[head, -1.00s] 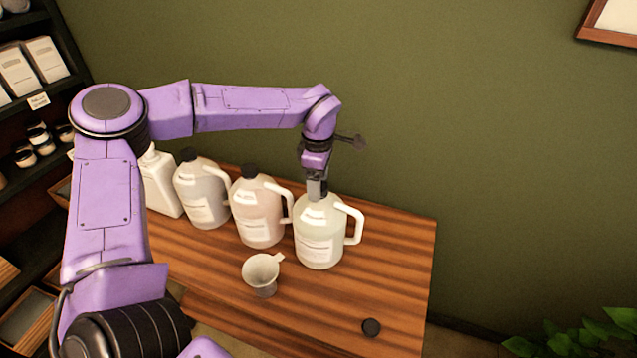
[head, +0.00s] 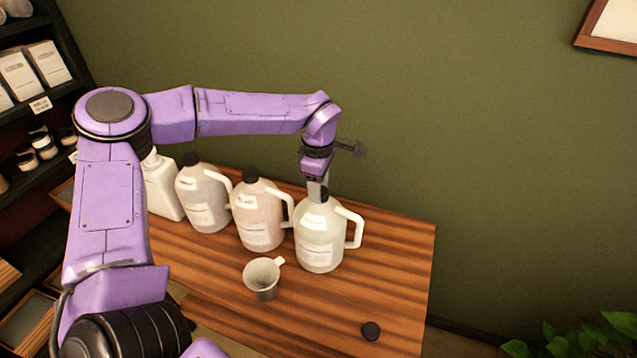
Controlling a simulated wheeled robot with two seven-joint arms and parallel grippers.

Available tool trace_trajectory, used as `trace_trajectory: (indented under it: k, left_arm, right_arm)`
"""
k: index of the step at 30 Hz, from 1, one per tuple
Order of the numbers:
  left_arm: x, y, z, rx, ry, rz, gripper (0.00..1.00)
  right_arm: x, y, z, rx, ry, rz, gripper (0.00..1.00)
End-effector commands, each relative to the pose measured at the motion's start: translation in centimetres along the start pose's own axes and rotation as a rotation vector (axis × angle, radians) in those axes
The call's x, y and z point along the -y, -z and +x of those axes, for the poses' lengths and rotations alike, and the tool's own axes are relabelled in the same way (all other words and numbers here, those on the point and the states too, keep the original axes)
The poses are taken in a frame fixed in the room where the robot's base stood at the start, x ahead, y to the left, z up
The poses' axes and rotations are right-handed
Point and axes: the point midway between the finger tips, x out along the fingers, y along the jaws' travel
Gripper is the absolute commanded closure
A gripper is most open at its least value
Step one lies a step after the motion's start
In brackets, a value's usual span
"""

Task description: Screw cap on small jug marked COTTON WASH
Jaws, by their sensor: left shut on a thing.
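A translucent jug with pale greenish contents (head: 320,238) stands upright at the right of the row on the wooden table, its white handle to the right. Its label is too small to read, so I cannot tell which jug is marked COTTON WASH. My left gripper (head: 318,192) reaches down onto this jug's neck. It is shut on a dark cap (head: 324,193) at the mouth, mostly hidden by the fingers. I cannot tell how far the cap sits on the thread. My right gripper is out of view.
A pinkish jug (head: 260,218) and a grey jug (head: 204,202), both dark-capped, and a white bottle (head: 162,188) stand to the left. A small measuring cup (head: 263,281) stands in front. The right part of the wooden table (head: 400,265) is clear.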

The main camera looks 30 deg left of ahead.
Motion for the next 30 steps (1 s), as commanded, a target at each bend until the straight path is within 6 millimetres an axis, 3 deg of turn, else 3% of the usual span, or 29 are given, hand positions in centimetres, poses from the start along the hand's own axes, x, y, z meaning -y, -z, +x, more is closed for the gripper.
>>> trace_trajectory:
  k: [4,7,21,29,30]
  left_arm:
    - [0.03,0.01,-0.27,0.000,0.001,0.057,0.93]
    - [0.05,0.01,-0.15,0.000,0.002,0.194,0.93]
    - [0.14,0.08,0.16,0.001,0.005,1.165,0.93]
    - [0.19,0.13,0.22,0.002,0.007,1.229,0.93]
    - [0.19,0.13,0.23,0.002,0.008,1.228,0.49]
  right_arm:
    - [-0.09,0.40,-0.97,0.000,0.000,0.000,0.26]
    - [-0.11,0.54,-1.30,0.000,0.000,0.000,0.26]
    - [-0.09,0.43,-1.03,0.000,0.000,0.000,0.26]
    - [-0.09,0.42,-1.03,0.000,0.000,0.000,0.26]
    - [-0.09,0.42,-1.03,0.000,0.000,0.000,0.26]
